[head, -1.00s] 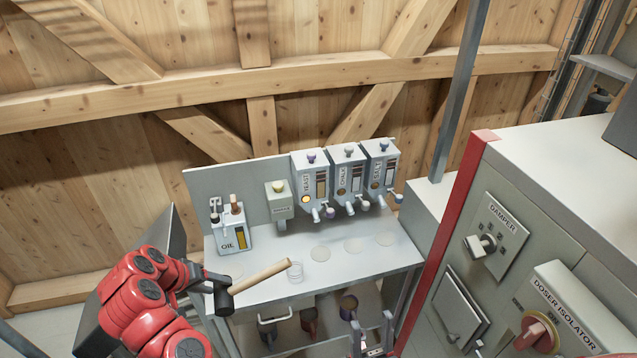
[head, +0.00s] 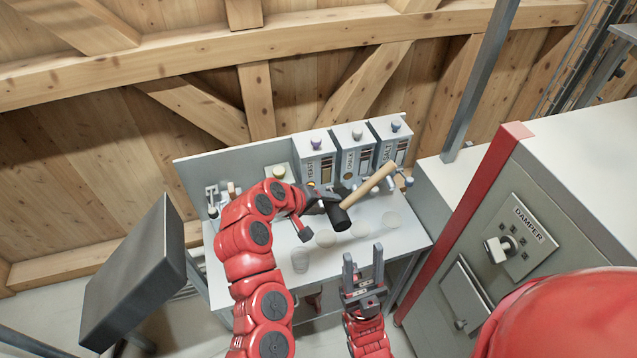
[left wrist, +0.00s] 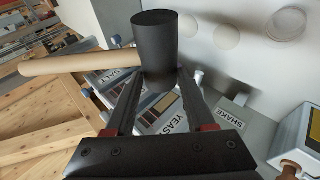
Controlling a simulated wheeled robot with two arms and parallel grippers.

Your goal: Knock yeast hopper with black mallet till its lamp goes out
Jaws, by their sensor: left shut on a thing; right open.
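The yeast hopper (head: 313,153) is the leftmost of the row of hoppers on the back of the bench. A small orange lamp glow (head: 311,184) shows low on its front, partly hidden by my left arm. My left gripper (head: 324,199) is shut on the black mallet's head (head: 339,218), in front of and below the hopper; no contact shows. The pale wooden handle (head: 372,183) points up right, across the other hoppers. In the left wrist view, the mallet head (left wrist: 155,42) covers part of the hoppers beside the YEAST label (left wrist: 178,125). My right gripper (head: 363,268) is open and empty.
The chalk hopper (head: 350,138) and salt hopper (head: 393,132) stand right of yeast. A shake box (head: 280,171) is left of it, partly hidden by my arm. The bench top (head: 405,238) has pale round marks. A damper cabinet (head: 520,225) stands right.

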